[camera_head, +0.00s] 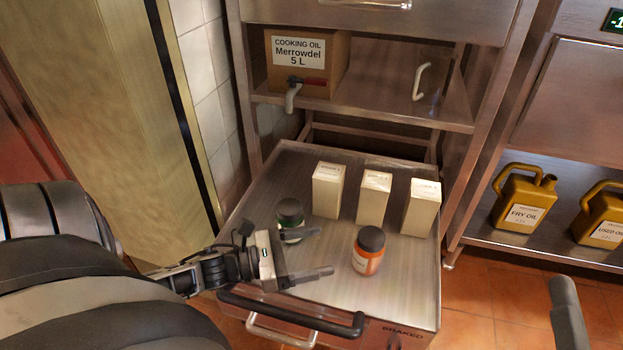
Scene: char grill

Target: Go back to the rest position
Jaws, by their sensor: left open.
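My right gripper is not seen.
Three pale cartons (328,190) stand in a row behind the jars. A black bar handle (290,312) runs along the drawer front below my gripper. A cooking oil box (305,62) sits on the shelf above. Yellow oil jugs (524,197) stand at right.

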